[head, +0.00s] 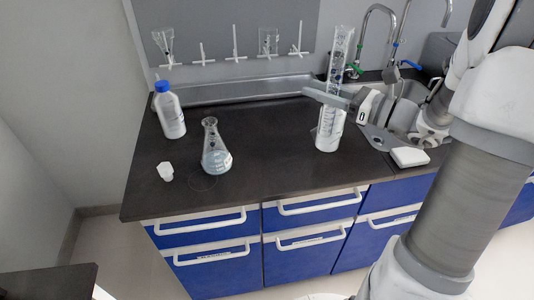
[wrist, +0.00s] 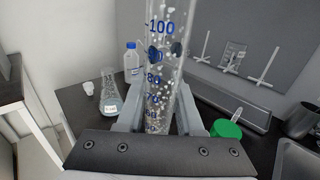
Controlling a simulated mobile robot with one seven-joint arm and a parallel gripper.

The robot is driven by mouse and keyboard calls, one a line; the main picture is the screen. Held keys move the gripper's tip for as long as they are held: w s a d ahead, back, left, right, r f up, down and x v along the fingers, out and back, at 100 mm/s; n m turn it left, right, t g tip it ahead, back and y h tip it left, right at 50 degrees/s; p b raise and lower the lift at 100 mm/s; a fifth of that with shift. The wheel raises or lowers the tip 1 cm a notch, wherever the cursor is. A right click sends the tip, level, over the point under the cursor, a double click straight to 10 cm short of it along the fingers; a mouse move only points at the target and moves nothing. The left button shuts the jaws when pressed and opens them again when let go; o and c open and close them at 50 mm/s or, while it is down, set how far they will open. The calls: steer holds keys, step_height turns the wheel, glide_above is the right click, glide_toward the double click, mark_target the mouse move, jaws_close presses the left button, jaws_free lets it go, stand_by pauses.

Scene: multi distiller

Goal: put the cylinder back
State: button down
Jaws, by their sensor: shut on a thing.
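The clear graduated cylinder (head: 341,50) stands about upright in my gripper, near the sink at the right part of the bench. Its blue markings and speckled surface fill the middle of the wrist view (wrist: 158,72). My gripper (head: 330,97) is shut on it, with one finger on each side (wrist: 158,120). The cylinder's lower end is hidden, so I cannot tell whether it touches the bench. A clear container with whitish contents (head: 328,133) shows just below my gripper in the head view.
A conical flask (head: 216,155), a blue-capped bottle (head: 171,115) and a small white stopper (head: 165,171) stand to the left. A wall rack with pegs (head: 235,55) holds glassware. Taps (head: 362,40) and a sink are at the right. The bench's front middle (head: 270,165) is clear.

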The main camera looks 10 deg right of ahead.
steer(key=w+a+f+b, duration=0.4)
steer(key=w+a+f, duration=0.1)
steer(key=a+f, duration=0.5)
steer(key=shift+w+a+f, duration=0.2)
steer(key=shift+w+f, duration=0.15)
steer(key=shift+f, duration=0.1)
steer(key=shift+f+b, duration=0.25)
steer(key=shift+b, duration=0.15)
steer(key=c, duration=0.6)
jaws_free()
steer(key=shift+o, duration=0.2)
steer(key=shift+r, duration=0.2)
